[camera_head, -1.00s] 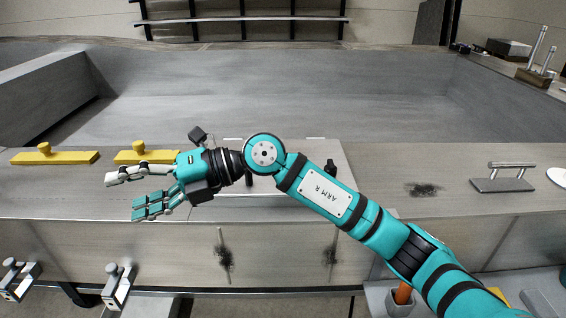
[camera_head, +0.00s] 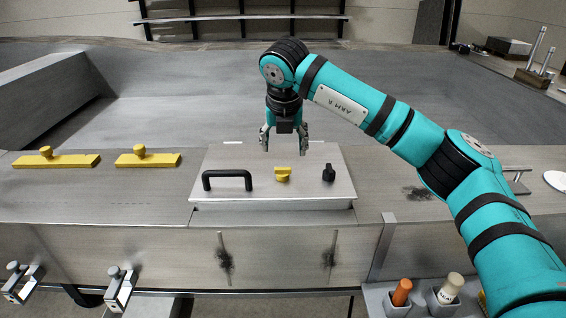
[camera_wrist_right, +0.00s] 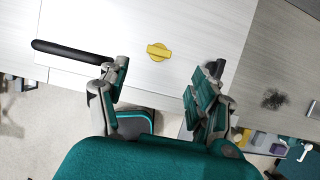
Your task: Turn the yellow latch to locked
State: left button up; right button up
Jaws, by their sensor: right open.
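The yellow latch (camera_head: 282,174) is a small knob on a pale metal hatch lid (camera_head: 265,204), between a black bar handle and a black knob. It also shows in the right wrist view (camera_wrist_right: 158,52), beyond the fingers and between them. My right gripper (camera_head: 284,150) points down above the lid, just behind the latch in the head view. Its fingers are spread and empty, apart from the latch. The right wrist view also shows the open gripper (camera_wrist_right: 160,82). My left gripper is not in view.
The black bar handle (camera_head: 227,180) is left of the latch and the black knob (camera_head: 328,173) right of it. Two yellow bars with knobs (camera_head: 55,161) (camera_head: 148,160) lie on the deck at left.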

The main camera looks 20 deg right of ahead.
aim_at(283, 168)
jog(key=p+x, duration=0.2)
jog(key=x, duration=0.8)
jog(key=shift+p, duration=0.4)
jog(key=c, duration=1.2)
